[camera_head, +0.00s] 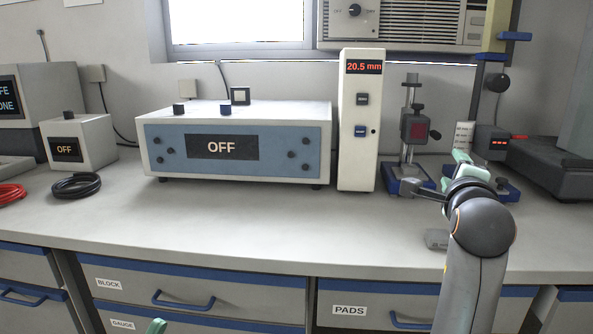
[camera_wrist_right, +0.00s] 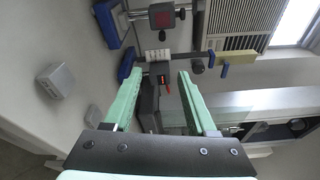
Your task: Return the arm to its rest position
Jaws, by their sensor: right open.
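My right arm (camera_head: 474,270) comes up from the bottom right in the head view and reaches over the bench. Its right gripper (camera_head: 460,160), with pale green fingers, is in front of the blue-based stands. In the right wrist view the right gripper (camera_wrist_right: 160,75) is open, with nothing between its fingers. Of my left gripper, only a green tip (camera_head: 156,326) shows at the bottom edge of the head view; its jaws cannot be made out.
A small grey block (camera_head: 437,239) lies on the bench beside my right arm. A tall white meter (camera_head: 360,120) reads 20.5 mm. A blue-fronted box (camera_head: 280,147) reads OFF. Gauge stands (camera_head: 411,180) stand at the right. A black cable coil (camera_head: 76,186) lies left. The front middle bench is clear.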

